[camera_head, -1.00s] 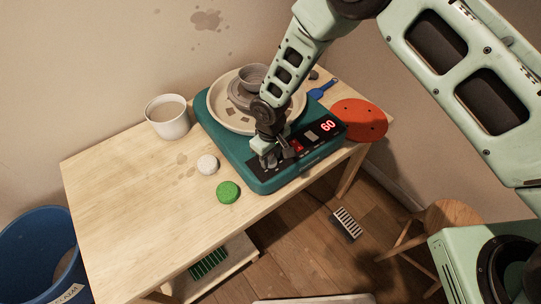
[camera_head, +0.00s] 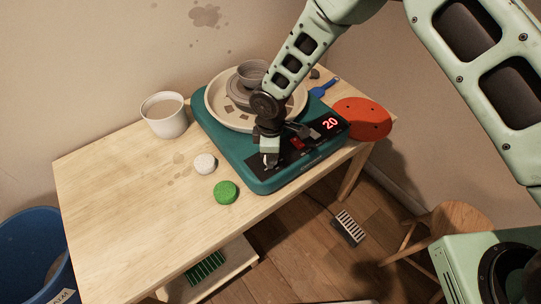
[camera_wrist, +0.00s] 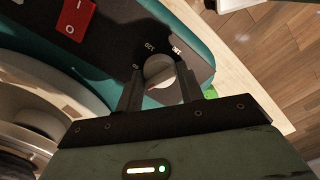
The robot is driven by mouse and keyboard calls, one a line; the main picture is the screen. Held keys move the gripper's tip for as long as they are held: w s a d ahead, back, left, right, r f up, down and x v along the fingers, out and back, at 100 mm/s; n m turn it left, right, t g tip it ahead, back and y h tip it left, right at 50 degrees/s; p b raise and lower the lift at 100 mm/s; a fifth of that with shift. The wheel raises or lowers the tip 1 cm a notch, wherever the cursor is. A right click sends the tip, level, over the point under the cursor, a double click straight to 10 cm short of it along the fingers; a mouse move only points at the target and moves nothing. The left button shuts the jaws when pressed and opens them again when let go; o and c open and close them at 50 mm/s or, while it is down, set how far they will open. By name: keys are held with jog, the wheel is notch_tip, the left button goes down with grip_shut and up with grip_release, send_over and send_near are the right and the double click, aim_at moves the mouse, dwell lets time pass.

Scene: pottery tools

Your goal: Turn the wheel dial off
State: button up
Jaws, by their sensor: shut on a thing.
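The teal pottery wheel (camera_head: 268,181) stands on the wooden table, with a black control panel along its front. Its red display (camera_head: 330,124) reads 20. My gripper (camera_head: 269,161) is at the left end of the panel, reaching down onto the dial. Numbers are printed on the panel beside the dial. A red rocker switch (camera_wrist: 74,17) shows at the upper left; it also shows in the head view (camera_head: 297,144).
A white bucket (camera_head: 165,117), a white lump (camera_head: 204,163) and a green round piece (camera_head: 226,192) are left of the wheel. A basin with a grey clay pot (camera_head: 253,73) tops the wheel. An orange disc (camera_head: 362,119) lies right. The table's left part is clear.

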jog(key=shift+n, duration=1.5)
jog(key=o, duration=1)
notch_tip(320, 180, up, 18)
jog(key=b, duration=0.3)
jog(key=shift+f, duration=0.25)
